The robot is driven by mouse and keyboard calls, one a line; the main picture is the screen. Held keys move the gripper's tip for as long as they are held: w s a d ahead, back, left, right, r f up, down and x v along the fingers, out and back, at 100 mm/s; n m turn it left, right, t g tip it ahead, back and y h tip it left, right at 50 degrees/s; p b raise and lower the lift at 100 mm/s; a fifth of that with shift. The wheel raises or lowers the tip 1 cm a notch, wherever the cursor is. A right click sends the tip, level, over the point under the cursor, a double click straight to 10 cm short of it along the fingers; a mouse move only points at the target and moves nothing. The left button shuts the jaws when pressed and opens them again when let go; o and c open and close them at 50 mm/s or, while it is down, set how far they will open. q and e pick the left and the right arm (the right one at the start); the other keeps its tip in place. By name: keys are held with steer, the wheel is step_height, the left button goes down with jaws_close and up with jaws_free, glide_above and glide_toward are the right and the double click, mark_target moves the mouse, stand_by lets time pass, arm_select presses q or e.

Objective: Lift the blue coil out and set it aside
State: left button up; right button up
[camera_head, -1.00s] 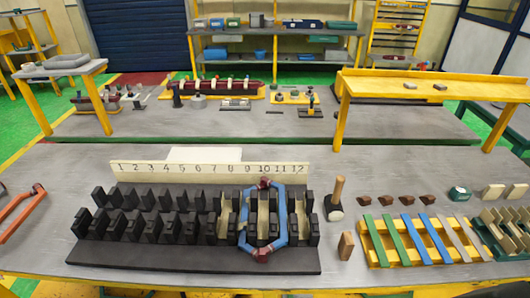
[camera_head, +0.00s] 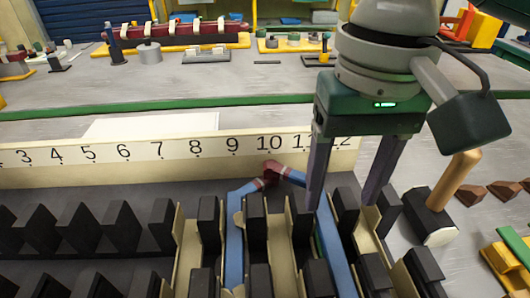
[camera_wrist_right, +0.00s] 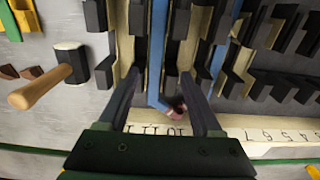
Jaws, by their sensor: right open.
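The blue coil (camera_head: 234,245) lies in the black slotted stator block (camera_head: 90,258), below numbers 9 to 12. Its two blue legs run in slots, and a dark red wrap covers its far end. Its near end is out of frame. My right gripper (camera_head: 343,200) is open over the coil's right side, fingers pointing down. In the right wrist view, one blue coil leg (camera_wrist_right: 157,55) shows between the spread fingers (camera_wrist_right: 160,76), and the other leg lies to their right. I cannot tell how far the tips are above the leg. My left gripper is not in view.
A numbered cream board (camera_head: 120,160) stands behind the block. A mallet (camera_head: 436,208) with a wooden handle lies right of the block, with brown wedges (camera_head: 470,192) and a yellow rack (camera_head: 505,268) beyond. Grey table behind the board is mostly clear.

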mark_target(333, 245)
steer(key=f, duration=0.4)
steer(key=shift+s+d, duration=0.1)
steer(key=shift+s, duration=0.15)
steer(key=f, duration=0.5)
steer(key=shift+s+d+f+b, duration=0.1)
steer(key=shift+d+f+b, duration=0.2)
steer(key=shift+f+b, duration=0.1)
jaws_close()
stand_by(0.7)
